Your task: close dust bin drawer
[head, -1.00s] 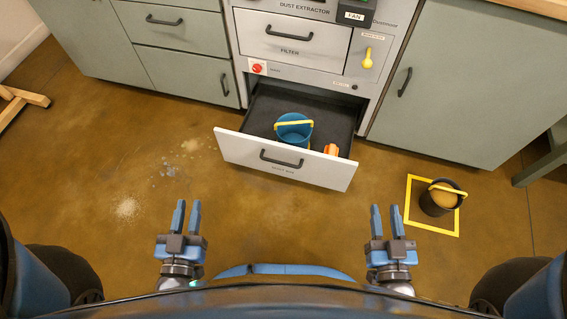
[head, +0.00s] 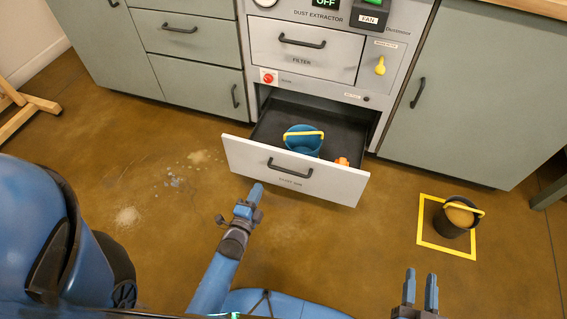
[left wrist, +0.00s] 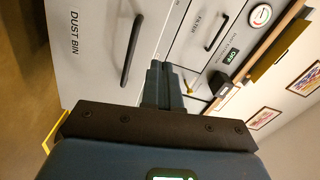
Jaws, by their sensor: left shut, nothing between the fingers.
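The dust bin drawer (head: 240,160) stands pulled out at the bottom of the dust extractor, with a dark handle (head: 290,168) on its white front. A blue bucket (head: 300,145) with a yellow handle and a small orange thing (head: 342,161) are inside it. My left gripper (head: 256,192) is shut and empty, just in front of and below the drawer front in the picture; contact cannot be told. In the left wrist view the drawer front (left wrist: 95,50) lies ahead of the shut fingers (left wrist: 163,85). My right gripper (head: 420,290) is open and empty at the lower right, away from the drawer.
A dark bucket (head: 450,220) with tan contents stands inside a yellow floor square (head: 432,246) at right. Pale dust patches (head: 128,216) lie on the floor at left. Green cabinets (head: 455,110) flank the extractor. A wooden stand (head: 22,112) is at far left.

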